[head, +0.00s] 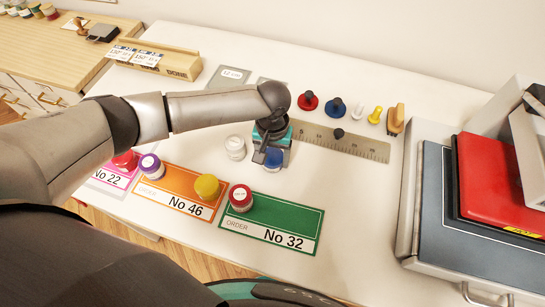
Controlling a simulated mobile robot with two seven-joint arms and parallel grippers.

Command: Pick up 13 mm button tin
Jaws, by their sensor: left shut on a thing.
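My left gripper (272,156) reaches in from the left and points down at the middle of the white table. It is shut on a small blue tin (273,163), whose lower part shows below the fingers. I cannot read a size on this tin or tell whether it is clear of the table. A white-lidded tin (235,147) stands just left of the gripper. A red tin (240,197) stands on the green No 32 card (280,226). A yellow tin (206,187) and a purple tin (152,166) stand near the orange No 46 card (177,206). My right gripper is not in view.
A red tin (125,160) stands by the pink No 22 card (107,180). Behind the gripper lie a ruler (350,143) and several knobs and pins. A grey machine with a red pad (495,185) fills the right. The table right of the green card is clear.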

